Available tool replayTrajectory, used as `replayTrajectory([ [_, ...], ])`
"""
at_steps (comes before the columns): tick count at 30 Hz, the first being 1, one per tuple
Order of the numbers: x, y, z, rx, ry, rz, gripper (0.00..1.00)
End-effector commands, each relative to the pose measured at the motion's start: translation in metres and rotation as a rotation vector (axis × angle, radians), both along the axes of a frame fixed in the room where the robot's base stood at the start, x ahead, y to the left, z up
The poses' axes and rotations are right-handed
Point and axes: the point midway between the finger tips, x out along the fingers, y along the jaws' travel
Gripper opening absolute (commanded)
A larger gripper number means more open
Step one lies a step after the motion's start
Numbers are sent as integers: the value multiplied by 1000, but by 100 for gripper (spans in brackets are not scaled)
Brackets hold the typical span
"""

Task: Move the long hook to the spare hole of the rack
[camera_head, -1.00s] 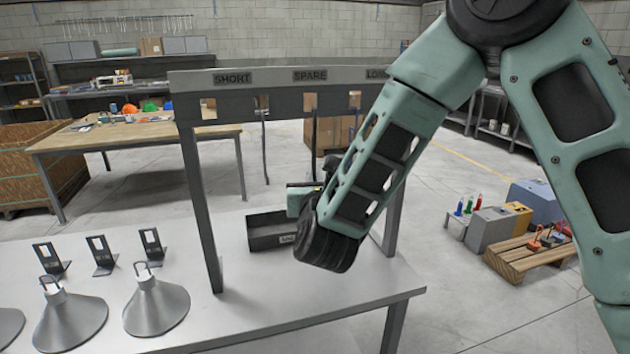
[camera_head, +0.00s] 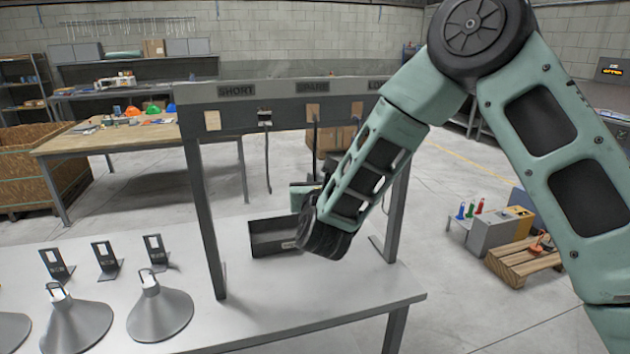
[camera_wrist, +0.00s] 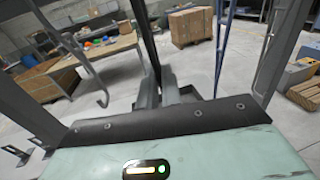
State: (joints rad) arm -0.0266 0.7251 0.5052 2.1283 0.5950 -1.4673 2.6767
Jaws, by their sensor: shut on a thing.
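The rack (camera_head: 290,92) has a crossbar with holes and labels reading SHORT, SPARE and a part-hidden LO-. My gripper (camera_head: 306,190) is below the crossbar, shut on a dark upright rod, the long hook (camera_head: 315,150). The rod's top reaches the spare hole (camera_head: 313,112); I cannot tell whether it sits in the hole. In the wrist view, the long hook (camera_wrist: 150,45) rises from between my gripper's fingers (camera_wrist: 166,88). Another hook (camera_head: 267,155) hangs to the left of it and also shows in the wrist view (camera_wrist: 90,70).
The rack stands on a pale table (camera_head: 250,310). A dark bin (camera_head: 272,238) lies under the crossbar beside my gripper. Grey cone-shaped hoods (camera_head: 160,310) and small stands (camera_head: 106,258) occupy the table's left. The rack's posts (camera_head: 203,210) flank my gripper.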

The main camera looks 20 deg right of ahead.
Motion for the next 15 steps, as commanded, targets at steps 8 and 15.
replayTrajectory([
  [8, 3, -1, 0, 1, -2, -1, 0],
  [15, 7, -2, 1, 1, -2, -1, 0],
])
